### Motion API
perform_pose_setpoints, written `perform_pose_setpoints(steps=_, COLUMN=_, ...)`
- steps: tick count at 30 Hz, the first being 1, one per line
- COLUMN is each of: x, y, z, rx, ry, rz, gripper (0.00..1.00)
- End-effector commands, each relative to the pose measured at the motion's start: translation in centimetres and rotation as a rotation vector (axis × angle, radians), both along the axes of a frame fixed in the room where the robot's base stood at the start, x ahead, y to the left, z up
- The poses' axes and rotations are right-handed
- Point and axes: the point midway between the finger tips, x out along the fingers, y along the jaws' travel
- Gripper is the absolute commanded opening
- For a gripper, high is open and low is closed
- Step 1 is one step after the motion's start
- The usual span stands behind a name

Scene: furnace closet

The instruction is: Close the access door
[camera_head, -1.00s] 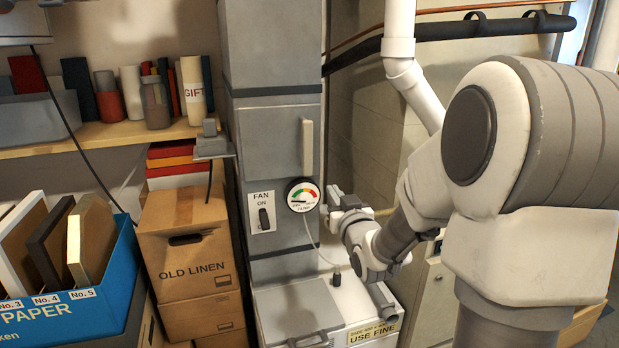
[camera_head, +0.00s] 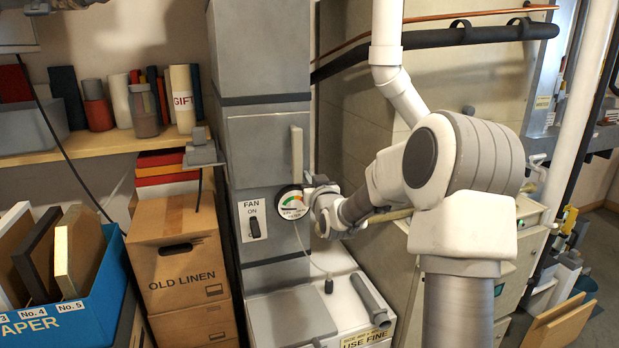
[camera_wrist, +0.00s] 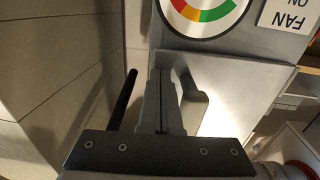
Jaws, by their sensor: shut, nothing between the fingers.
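The access door (camera_head: 262,155) is a grey panel on the tall grey duct column, with a pale upright handle (camera_head: 297,153) near its right edge. The head view does not clearly show whether it stands ajar. My gripper (camera_head: 313,184) is just below and right of the handle, beside the round gauge (camera_head: 291,201). In the wrist view, which is upside down, my gripper's (camera_wrist: 159,78) fingers are together and empty. The handle (camera_wrist: 193,108) stands close to the fingers, with the bright door face (camera_wrist: 228,95) behind it. Contact cannot be told.
The fan switch plate (camera_head: 252,220) is left of the gauge. A white box (camera_head: 345,300) with a grey tube (camera_head: 370,298) on top stands below. Cartons (camera_head: 180,255) and a blue paper bin (camera_head: 85,290) fill the left. A white pipe (camera_head: 388,50) descends behind my arm.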

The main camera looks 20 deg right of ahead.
Motion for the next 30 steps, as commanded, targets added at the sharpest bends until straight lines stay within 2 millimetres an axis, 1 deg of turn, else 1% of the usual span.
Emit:
perform_pose_setpoints(steps=11, x=0.2, y=0.0, z=0.0, rx=0.0, ry=-0.001, rz=0.001, gripper=0.0)
perform_pose_setpoints(steps=15, x=1.1, y=-0.1, z=-0.3, rx=0.0, ry=-0.002, rz=0.002, gripper=0.0)
perform_pose_setpoints(steps=17, x=1.1, y=-0.2, z=0.0, rx=0.0, ry=-0.001, rz=0.001, gripper=0.0)
perform_pose_setpoints(steps=30, x=1.1, y=-0.2, z=0.0, rx=0.0, ry=-0.001, rz=0.001, gripper=0.0)
